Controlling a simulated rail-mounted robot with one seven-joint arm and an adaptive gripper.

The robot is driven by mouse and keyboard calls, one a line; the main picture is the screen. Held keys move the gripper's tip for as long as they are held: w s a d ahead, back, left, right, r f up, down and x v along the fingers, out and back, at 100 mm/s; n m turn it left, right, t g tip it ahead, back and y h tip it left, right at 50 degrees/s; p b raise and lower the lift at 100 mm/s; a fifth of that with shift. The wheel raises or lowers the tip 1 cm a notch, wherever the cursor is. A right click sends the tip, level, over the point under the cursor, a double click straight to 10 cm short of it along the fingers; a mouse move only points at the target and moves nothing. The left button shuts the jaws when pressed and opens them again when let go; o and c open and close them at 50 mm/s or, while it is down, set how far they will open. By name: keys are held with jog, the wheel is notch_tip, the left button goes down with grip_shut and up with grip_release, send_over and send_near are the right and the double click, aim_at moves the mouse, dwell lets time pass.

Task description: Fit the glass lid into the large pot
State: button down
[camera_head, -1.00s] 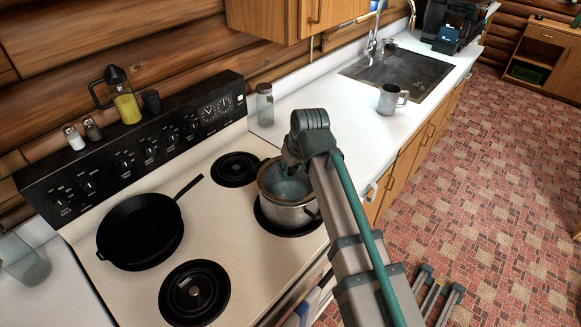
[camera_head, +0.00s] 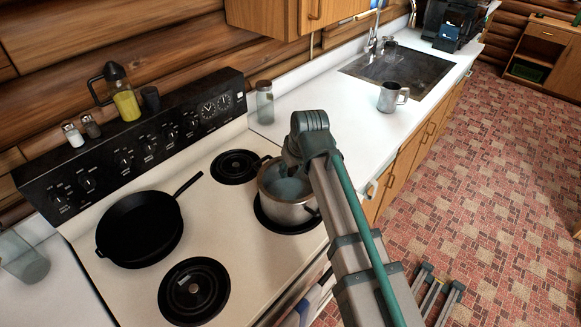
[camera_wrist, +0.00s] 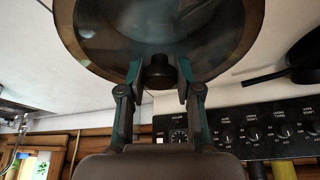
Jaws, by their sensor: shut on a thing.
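The large pot (camera_head: 292,212) is a steel pot on the right front burner of the stove, partly covered by my arm. The glass lid (camera_head: 285,184) is at the pot's mouth in the head view; I cannot tell whether it is fully seated. In the wrist view the lid (camera_wrist: 155,25) shows as a dark glass disc with a brass-coloured rim, filling the upper middle. My gripper (camera_wrist: 160,70) is shut on the lid's black knob (camera_wrist: 158,74), with one finger on each side. In the head view my gripper's fingers are mostly hidden behind the arm.
A black frying pan (camera_head: 140,229) sits on the left part of the stove. The front burner (camera_head: 193,291) and back burner (camera_head: 235,166) are bare. A glass jar (camera_head: 264,103) and a metal mug (camera_head: 391,97) stand on the counter.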

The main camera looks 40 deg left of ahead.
jog(key=shift+f, duration=0.25)
jog(key=c, duration=0.7)
grip_release()
jog(key=v, duration=1.2)
jog(key=shift+s, duration=0.1)
jog(key=shift+d, duration=0.1)
